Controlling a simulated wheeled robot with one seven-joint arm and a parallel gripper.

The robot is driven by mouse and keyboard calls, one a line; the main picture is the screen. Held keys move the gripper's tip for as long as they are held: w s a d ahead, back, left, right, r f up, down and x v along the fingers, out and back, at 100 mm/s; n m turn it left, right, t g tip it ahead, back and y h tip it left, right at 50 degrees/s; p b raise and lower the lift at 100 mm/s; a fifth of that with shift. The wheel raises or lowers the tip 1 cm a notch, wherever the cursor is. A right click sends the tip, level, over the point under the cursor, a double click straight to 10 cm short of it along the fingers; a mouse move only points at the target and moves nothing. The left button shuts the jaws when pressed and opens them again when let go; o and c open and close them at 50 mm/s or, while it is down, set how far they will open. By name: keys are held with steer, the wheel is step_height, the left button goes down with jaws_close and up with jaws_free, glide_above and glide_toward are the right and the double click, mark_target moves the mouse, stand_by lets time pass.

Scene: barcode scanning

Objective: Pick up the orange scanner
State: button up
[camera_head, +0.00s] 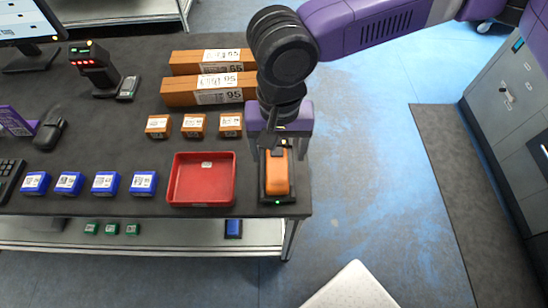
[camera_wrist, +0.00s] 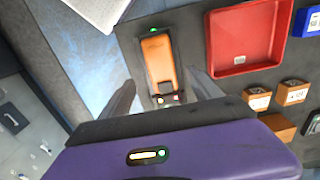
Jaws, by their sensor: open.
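The orange scanner (camera_head: 278,172) sits in its black cradle (camera_head: 278,199) at the table's front right corner. A green light shows on the cradle's front. In the wrist view the orange scanner (camera_wrist: 157,62) lies ahead of my gripper, between the lines of its two fingers. My gripper (camera_head: 280,146) is over the scanner's rear end, pointing down, with its fingers apart. The wrist view shows the open fingers of my gripper (camera_wrist: 164,95) on either side, with nothing held. Whether the fingers touch the scanner cannot be told.
A red tray (camera_head: 176,203) stands close to the left of the cradle. Orange boxes (camera_head: 194,125) sit behind the tray, with long brown boxes (camera_head: 189,91) farther back. Several blue boxes (camera_head: 105,184) line the left front. The floor to the right is clear.

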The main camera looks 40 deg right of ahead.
mark_target(277, 166)
steer(key=f, duration=0.5)
steer(key=f+p, duration=0.1)
steer(key=f, duration=0.1)
steer(key=shift+w+d+f, duration=0.1)
steer(key=shift+w+f, duration=0.15)
steer(key=shift+c, duration=0.4)
jaws_close()
steer(key=shift+r, duration=0.15)
